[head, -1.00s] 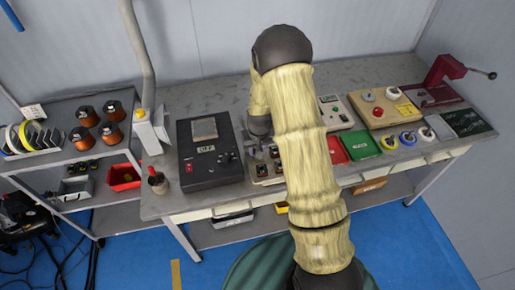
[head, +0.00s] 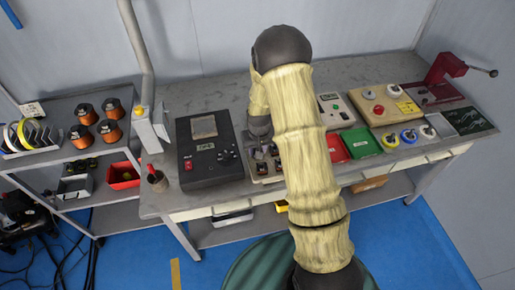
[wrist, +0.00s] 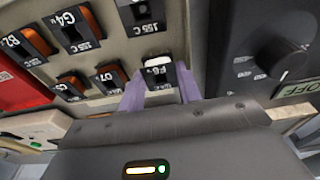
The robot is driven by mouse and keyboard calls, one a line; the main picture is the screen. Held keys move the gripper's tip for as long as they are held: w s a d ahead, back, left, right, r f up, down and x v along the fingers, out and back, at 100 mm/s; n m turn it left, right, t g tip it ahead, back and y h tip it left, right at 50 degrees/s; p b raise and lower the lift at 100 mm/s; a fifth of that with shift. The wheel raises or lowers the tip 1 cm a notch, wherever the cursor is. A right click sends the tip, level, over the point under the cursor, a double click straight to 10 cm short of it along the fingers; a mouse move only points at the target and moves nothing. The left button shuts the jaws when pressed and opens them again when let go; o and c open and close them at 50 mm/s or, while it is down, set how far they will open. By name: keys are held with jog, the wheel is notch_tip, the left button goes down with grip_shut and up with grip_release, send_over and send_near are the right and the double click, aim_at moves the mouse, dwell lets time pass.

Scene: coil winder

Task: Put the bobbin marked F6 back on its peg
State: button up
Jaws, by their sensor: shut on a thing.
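In the wrist view, the bobbin marked F6 (wrist: 158,72) shows a white front with a dark label plate. It sits between the purple fingers of my gripper (wrist: 160,94), which is shut on it. The bobbin is at the lower right part of a pale holder (wrist: 115,50) with several other labelled bobbins. Whether it is seated on a peg or just in front of one is hard to tell. In the head view, my gripper (head: 262,152) is over the holder (head: 264,180), partly hidden by my arm.
Beside the holder stands a black box with a knob (wrist: 265,65), close to my gripper; it also shows in the head view (head: 210,150). Other bobbins, marked G4 (wrist: 80,22) and O7 (wrist: 106,78), are close by. Red (head: 337,148) and green (head: 361,142) bins lie to the right.

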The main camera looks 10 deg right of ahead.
jog(key=shift+f, duration=0.45)
jog(key=o, duration=1.1)
jog(key=shift+o, duration=0.2)
jog(key=shift+r, duration=0.15)
notch_tip(320, 180, up, 17)
jog(key=s+b, duration=0.2)
jog(key=shift+s, duration=0.3)
jog(key=s+r, duration=0.2)
jog(key=s, duration=1.6)
jog(key=shift+t, duration=0.4)
jog(key=shift+r, duration=0.1)
